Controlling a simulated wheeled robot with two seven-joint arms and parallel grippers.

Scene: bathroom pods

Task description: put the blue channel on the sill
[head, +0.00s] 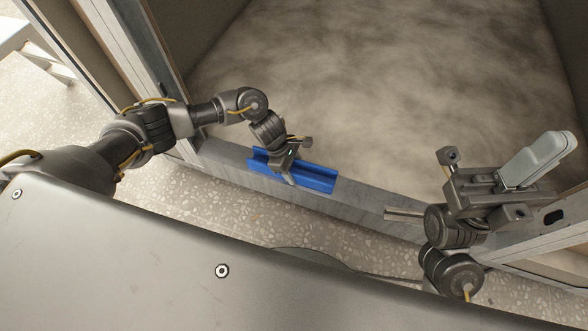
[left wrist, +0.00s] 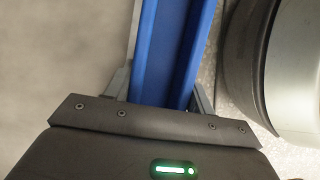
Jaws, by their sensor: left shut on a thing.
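The blue channel (head: 318,178) is a short, open trough seen at the near edge of the grey sill (head: 375,208) in the head view. It runs roughly along the sill; I cannot tell whether it touches it. My left gripper (head: 287,170) is shut on the channel near its middle and hides part of it. In the left wrist view, the channel (left wrist: 170,50) runs away between the fingers of the left gripper (left wrist: 162,90). My right gripper (head: 474,196) is over the sill's right end, apart from the channel; its jaw state is unclear.
A light grey handle-like piece (head: 538,158) shows beside my right gripper; I cannot tell whether it is held. The mottled pod floor (head: 370,80) beyond the sill is clear. A metal door post (head: 133,60) stands close to my left arm. Speckled floor (head: 270,215) lies on the near side.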

